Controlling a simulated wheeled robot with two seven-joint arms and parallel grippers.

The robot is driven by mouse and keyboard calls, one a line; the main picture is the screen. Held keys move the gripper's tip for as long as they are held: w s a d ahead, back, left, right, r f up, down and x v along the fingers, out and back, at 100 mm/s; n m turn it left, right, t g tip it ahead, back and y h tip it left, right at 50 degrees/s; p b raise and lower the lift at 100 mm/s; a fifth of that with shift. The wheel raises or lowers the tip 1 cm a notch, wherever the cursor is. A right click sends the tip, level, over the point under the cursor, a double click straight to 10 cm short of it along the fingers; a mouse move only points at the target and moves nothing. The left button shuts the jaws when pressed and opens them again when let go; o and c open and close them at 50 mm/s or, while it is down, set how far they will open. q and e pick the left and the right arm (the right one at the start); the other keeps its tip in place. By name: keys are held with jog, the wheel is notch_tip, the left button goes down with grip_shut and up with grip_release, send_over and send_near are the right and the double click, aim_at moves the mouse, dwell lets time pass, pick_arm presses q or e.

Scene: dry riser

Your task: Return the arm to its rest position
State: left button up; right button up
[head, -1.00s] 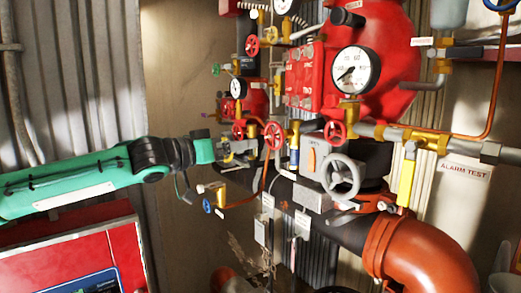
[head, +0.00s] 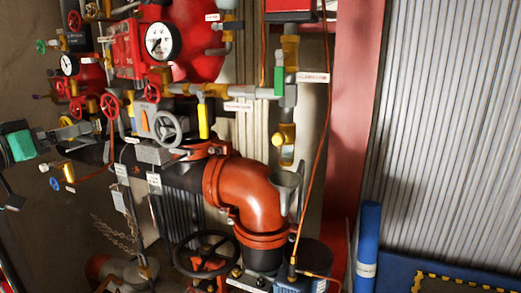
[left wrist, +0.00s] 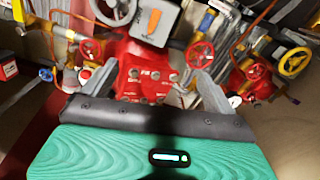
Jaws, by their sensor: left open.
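My left arm enters the head view at the left edge, with only its green and black end showing. My left gripper (head: 72,132) is beside the left end of the valve assembly, and its fingers are hard to separate from the fittings there. In the left wrist view the gripper (left wrist: 152,84) has its two grey fingers spread wide apart with nothing held between them. A red panel with several silver buttons (left wrist: 150,78) shows beyond the fingers. I cannot tell whether the gripper touches any fitting. My right gripper is in neither view.
Red handwheels (head: 110,104), a pressure gauge (head: 162,42) and a grey handwheel (head: 166,128) crowd the area by the arm. A large orange elbow pipe (head: 255,195) stands at centre. A blue cylinder (head: 368,240) stands right, before a corrugated wall (head: 450,130).

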pick_arm(q)
jog(key=s+a+f+n+g+y, duration=0.1)
jog(key=s+f+g+y, duration=0.2)
jog(key=f, duration=1.5)
jog(key=s+a+f+g+y, duration=0.15)
jog(key=s+f, duration=0.25)
jog(key=f, duration=1.4)
jog(key=s+d+f+g+y, duration=0.1)
jog(key=s+d+f+g, duration=0.1)
jog(key=s+d+f, duration=0.35)
jog(key=s+d+f+g+y, duration=0.1)
jog(key=s+d+f+g, duration=0.1)
jog(key=s+f, duration=0.55)
jog(key=s+d+f+m+g, duration=0.1)
jog(key=s+d+f+g, duration=0.1)
jog(key=s+d+f, duration=0.3)
jog(key=s+d+f+g, duration=0.2)
jog(key=s+d, duration=0.5)
notch_tip(320, 180, down, 32)
jog(key=s+g, duration=0.2)
jog(key=s+a+f+g+b, duration=0.1)
jog(key=s+a+f, duration=0.2)
jog(key=s+f, duration=1.5)
notch_tip(320, 180, down, 2)
jog(key=shift+s+f, duration=0.1)
jog(key=shift+s, duration=0.1)
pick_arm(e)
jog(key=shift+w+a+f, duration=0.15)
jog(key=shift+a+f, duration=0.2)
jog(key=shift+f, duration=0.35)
